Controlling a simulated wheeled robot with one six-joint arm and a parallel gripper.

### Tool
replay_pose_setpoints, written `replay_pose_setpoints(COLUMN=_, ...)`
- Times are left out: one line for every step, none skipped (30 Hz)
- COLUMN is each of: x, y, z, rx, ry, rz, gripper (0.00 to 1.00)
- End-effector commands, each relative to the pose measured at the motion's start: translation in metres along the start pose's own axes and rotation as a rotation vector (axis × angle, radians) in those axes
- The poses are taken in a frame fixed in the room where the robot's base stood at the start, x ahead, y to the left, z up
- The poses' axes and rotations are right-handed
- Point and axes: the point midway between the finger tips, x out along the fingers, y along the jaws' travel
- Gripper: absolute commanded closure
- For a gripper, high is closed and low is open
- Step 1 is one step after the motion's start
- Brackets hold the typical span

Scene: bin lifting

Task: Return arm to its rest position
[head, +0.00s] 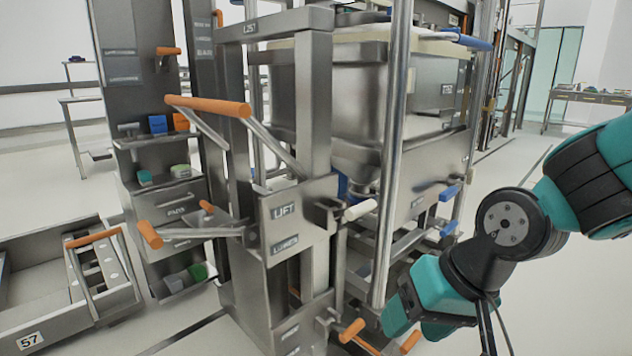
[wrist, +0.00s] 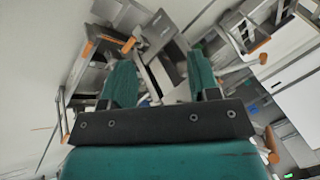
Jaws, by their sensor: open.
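My gripper (wrist: 163,82) shows in the wrist view with its two teal fingers apart and nothing between them. In the head view my teal and black arm comes in from the right, and the gripper end (head: 392,318) hangs low in front of the lift station, partly cut by the bottom edge. The metal bin (head: 345,95) sits up in the lift frame behind a vertical post. I cannot tell whether the gripper touches the frame.
A grey cart (head: 70,325) marked 57 stands at the lower left. A shelf column (head: 165,180) holds small coloured items. Orange handles (head: 352,330) stick out low by my gripper. Blue-tipped bars (head: 450,193) project at the frame's right. Open floor shows at the far left.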

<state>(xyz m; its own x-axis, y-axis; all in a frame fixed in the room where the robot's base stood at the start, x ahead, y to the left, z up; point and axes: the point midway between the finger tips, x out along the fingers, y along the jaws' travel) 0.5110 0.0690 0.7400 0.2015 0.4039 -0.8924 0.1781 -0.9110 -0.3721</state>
Motion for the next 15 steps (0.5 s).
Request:
replay_pose_setpoints(x=-0.016, y=-0.005, z=0.015, rx=-0.071, ry=-0.027, rz=-0.005, gripper=0.44)
replay_pose_setpoints(x=-0.023, y=-0.007, z=0.024, rx=-0.112, ry=-0.048, rz=-0.007, gripper=0.44)
replay_pose_setpoints(x=-0.032, y=-0.009, z=0.036, rx=-0.166, ry=-0.075, rz=-0.01, gripper=0.44)
replay_pose_setpoints(x=-0.039, y=-0.011, z=0.045, rx=-0.205, ry=-0.094, rz=-0.012, gripper=0.44)
replay_pose_setpoints(x=-0.045, y=-0.012, z=0.054, rx=-0.244, ry=-0.112, rz=-0.014, gripper=0.44)
replay_pose_setpoints(x=-0.052, y=-0.013, z=0.065, rx=-0.294, ry=-0.137, rz=-0.017, gripper=0.44)
replay_pose_setpoints(x=-0.058, y=-0.014, z=0.074, rx=-0.332, ry=-0.154, rz=-0.019, gripper=0.44)
replay_pose_setpoints(x=-0.064, y=-0.014, z=0.082, rx=-0.368, ry=-0.171, rz=-0.02, gripper=0.44)
replay_pose_setpoints(x=-0.07, y=-0.015, z=0.093, rx=-0.418, ry=-0.193, rz=-0.023, gripper=0.44)
replay_pose_setpoints(x=-0.075, y=-0.015, z=0.102, rx=-0.454, ry=-0.21, rz=-0.024, gripper=0.44)
replay_pose_setpoints(x=-0.088, y=-0.021, z=0.096, rx=-0.451, ry=-0.213, rz=-0.024, gripper=0.44)
replay_pose_setpoints(x=-0.097, y=-0.025, z=0.092, rx=-0.446, ry=-0.215, rz=-0.024, gripper=0.44)
replay_pose_setpoints(x=-0.103, y=-0.028, z=0.09, rx=-0.445, ry=-0.215, rz=-0.024, gripper=0.44)
replay_pose_setpoints(x=-0.109, y=-0.03, z=0.088, rx=-0.445, ry=-0.215, rz=-0.024, gripper=0.44)
replay_pose_setpoints(x=-0.117, y=-0.034, z=0.086, rx=-0.444, ry=-0.214, rz=-0.024, gripper=0.44)
